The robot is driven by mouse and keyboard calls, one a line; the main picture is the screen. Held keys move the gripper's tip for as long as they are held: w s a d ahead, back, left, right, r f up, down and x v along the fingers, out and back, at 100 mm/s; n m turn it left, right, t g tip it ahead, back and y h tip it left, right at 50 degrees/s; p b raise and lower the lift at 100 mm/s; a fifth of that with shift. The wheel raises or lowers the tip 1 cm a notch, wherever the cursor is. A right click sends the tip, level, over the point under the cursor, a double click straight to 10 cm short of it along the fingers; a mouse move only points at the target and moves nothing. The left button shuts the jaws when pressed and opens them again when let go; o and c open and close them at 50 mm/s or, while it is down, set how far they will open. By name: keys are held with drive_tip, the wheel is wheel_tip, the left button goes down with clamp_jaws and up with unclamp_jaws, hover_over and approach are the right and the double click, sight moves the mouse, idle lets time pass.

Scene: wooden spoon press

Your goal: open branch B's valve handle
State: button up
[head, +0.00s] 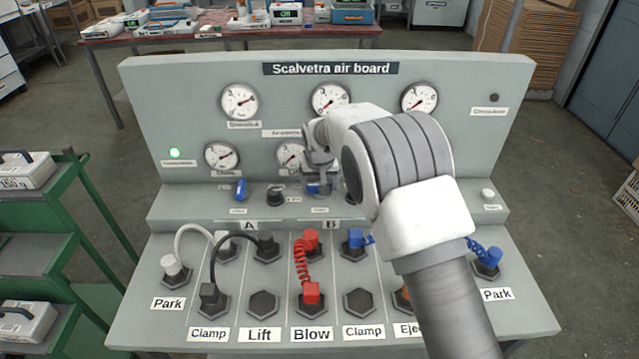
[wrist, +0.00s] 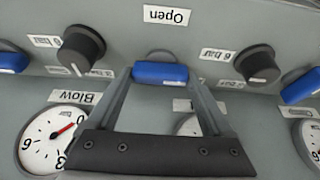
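Branch B's valve handle is a blue bar (wrist: 160,73), seen in the wrist view, which is upside down. It lies crosswise between the two fingers of my gripper (wrist: 160,80). The fingers stand apart, one at each end of the bar. Whether they press on it or only straddle it I cannot tell. In the head view my gripper (head: 318,182) is at the middle of the board's ledge, above the B label (head: 330,226), and mostly covers the handle. A label reading "Open" (wrist: 166,15) is beside the handle in the wrist view.
Black knobs (wrist: 82,50) (wrist: 258,64) flank the handle closely. Another blue handle (head: 240,190) stands upright above branch A. Gauges (head: 330,99) are on the panel behind. Hoses and plugs, including a red coiled hose (head: 302,262), cover the lower deck. My arm hides the board's right part.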

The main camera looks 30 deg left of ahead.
drive_tip(key=c, duration=0.7)
drive_tip(key=shift+n, duration=0.3)
drive_tip(key=n+y, duration=0.1)
drive_tip(key=n, duration=0.2)
drive_tip(key=shift+w+d+g+b, duration=0.1)
drive_tip(key=shift+g+b, duration=0.25)
drive_tip(key=shift+g, duration=0.05)
drive_tip(key=n, duration=0.2)
drive_tip(key=n+g+y, duration=0.1)
drive_tip(key=n, duration=0.2)
drive_tip(key=shift+g, duration=0.3)
drive_tip(key=n+g+p, duration=0.1)
drive_tip(key=n+g, duration=0.1)
drive_tip(key=n, duration=0.3)
drive_tip(key=shift+w, duration=0.1)
drive_tip(key=shift+n+g+p, duration=0.4)
drive_tip(key=shift+n+g, duration=0.4)
drive_tip(key=shift+n, duration=1.3)
